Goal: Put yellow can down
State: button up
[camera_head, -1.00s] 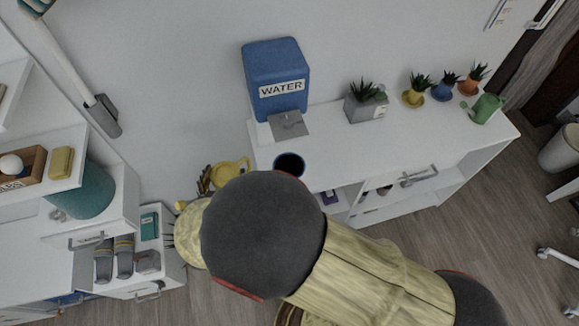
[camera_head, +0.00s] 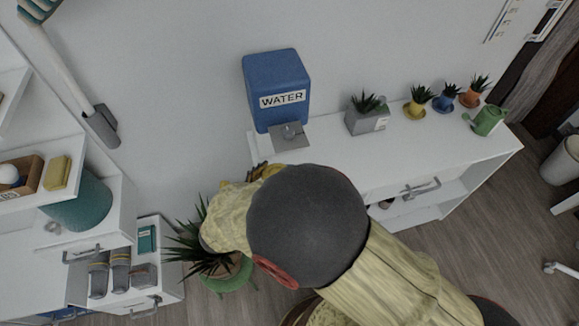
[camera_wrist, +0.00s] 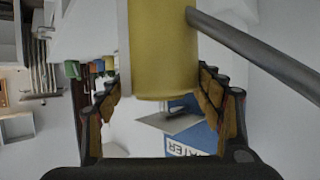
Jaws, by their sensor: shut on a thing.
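The yellow can (camera_wrist: 163,50) fills the upper middle of the wrist view, with its smooth yellow side between my fingers. My gripper (camera_wrist: 160,88) is shut on it, one finger on each side. A grey rod-like part (camera_wrist: 260,55) runs off to the right beside the can; I cannot tell whether it belongs to it. In the head view my gripper (camera_head: 262,172) is at the left end of the white shelf desk (camera_head: 440,150), in front of the water dispenser. My arm hides most of the can there, so I cannot tell its height above the desk top.
The blue water dispenser (camera_head: 276,85) stands at the back left of the desk. A grey planter (camera_head: 367,120), small potted plants (camera_head: 444,100) and a green watering can (camera_head: 489,120) stand further right. A spiky plant (camera_head: 208,250) is below left. The desk top's front middle is clear.

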jog(key=b+x, duration=0.3)
jog(key=x, duration=0.6)
jog(key=shift+b, duration=0.3)
jog(key=shift+a+f, duration=0.1)
jog(key=shift+f, duration=0.1)
jog(key=o, duration=1.3)
jog(key=shift+s, duration=0.1)
jog(key=p+v, duration=0.2)
jog(key=v, duration=0.4)
jog(key=p+v, duration=0.2)
jog(key=v, duration=0.4)
jog(key=shift+r, duration=0.25)
